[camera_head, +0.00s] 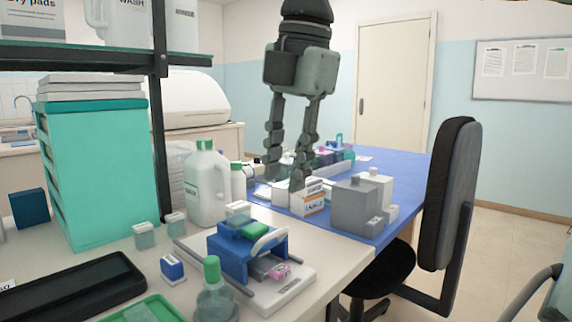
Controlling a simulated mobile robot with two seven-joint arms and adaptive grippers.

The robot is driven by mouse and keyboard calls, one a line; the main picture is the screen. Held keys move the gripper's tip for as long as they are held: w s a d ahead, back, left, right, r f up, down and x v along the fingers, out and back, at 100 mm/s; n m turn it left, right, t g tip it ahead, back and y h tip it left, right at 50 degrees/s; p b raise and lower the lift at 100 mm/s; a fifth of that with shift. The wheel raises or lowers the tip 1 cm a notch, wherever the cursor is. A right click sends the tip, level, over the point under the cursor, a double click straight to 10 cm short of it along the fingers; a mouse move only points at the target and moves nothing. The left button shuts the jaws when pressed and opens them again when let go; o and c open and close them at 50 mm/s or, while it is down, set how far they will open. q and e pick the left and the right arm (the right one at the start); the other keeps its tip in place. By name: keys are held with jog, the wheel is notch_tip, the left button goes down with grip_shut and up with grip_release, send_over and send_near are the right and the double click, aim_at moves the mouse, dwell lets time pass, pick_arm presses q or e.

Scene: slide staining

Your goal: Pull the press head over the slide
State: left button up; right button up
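The press stands on the bench at the lower middle, with a white base (288,292) and metal side rails. Its blue press head (228,256) has a green block on top and a pale curved handle (269,240). A slide with a pink patch (279,271) lies on the base at the head's right, front side; part of it may be hidden under the head. My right gripper (284,181) hangs from above, fingers pointing down and apart with nothing visible between them. It appears behind and above the press, not touching it. My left gripper is out of view.
A white jug (206,187) and small jars stand behind and left of the press. A green-capped bottle (214,292) is close in front. Grey boxes (355,207) and a small carton (308,199) sit on the blue mat. A black chair (448,200) stands at right.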

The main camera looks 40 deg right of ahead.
notch_tip(320, 180, up, 12)
jog(key=s, duration=0.2)
jog(key=shift+d+f, duration=0.1)
dwell(0.6)
